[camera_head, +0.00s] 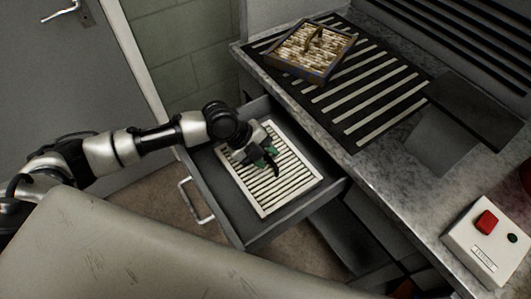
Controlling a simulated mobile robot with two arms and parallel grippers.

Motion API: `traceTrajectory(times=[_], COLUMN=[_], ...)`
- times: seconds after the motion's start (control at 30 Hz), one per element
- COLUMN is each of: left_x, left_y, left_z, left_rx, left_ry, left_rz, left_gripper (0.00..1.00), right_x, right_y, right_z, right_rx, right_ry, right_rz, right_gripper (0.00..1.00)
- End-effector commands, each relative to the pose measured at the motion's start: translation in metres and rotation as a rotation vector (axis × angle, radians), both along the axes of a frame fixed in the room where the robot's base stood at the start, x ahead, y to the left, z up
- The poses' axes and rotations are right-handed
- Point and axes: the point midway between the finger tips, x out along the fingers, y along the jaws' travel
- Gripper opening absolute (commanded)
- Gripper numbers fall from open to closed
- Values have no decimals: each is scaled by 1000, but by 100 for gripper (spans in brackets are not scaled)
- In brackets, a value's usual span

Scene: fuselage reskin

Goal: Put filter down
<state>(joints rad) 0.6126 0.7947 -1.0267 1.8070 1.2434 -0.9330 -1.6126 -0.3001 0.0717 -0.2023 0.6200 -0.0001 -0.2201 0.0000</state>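A clean white slatted filter (285,189) lies in or just above the open grey drawer (245,229). My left gripper (268,161) is over the filter's upper middle part, its dark fingers at the slats. I cannot tell whether the fingers are open or shut on the filter's handle. The gripper and wrist hide part of the filter's left upper side. A second filter (291,51), brown and dirty with a raised handle, lies on the black striped grille (362,100) of the counter. My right gripper is out of view.
The drawer has a metal handle (189,200) on its front. A grey counter (378,176) runs along the right, with a dark raised plate (478,104). A white box with a red button (487,222) stands at the lower right. A door (60,85) is at the left.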

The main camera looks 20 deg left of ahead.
Motion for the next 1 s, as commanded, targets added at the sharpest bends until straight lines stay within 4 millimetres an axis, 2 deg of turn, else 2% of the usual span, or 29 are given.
traceTrajectory(times=[0.27, 0.7, 0.83, 1.0], left_x=[-1, -15, -18, -20], left_y=[5, 55, 65, 70], left_z=[5, 74, 88, 95], left_rx=[3, 3, 2, 1], left_ry=[1, -2, 1, 1], left_rz=[1, 2, 2, 1], left_gripper=[38, 38, 38, 38], right_x=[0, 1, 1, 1], right_y=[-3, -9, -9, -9], right_z=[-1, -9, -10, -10], right_rx=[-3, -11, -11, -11], right_ry=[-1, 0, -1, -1], right_rz=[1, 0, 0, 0], right_gripper=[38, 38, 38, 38])
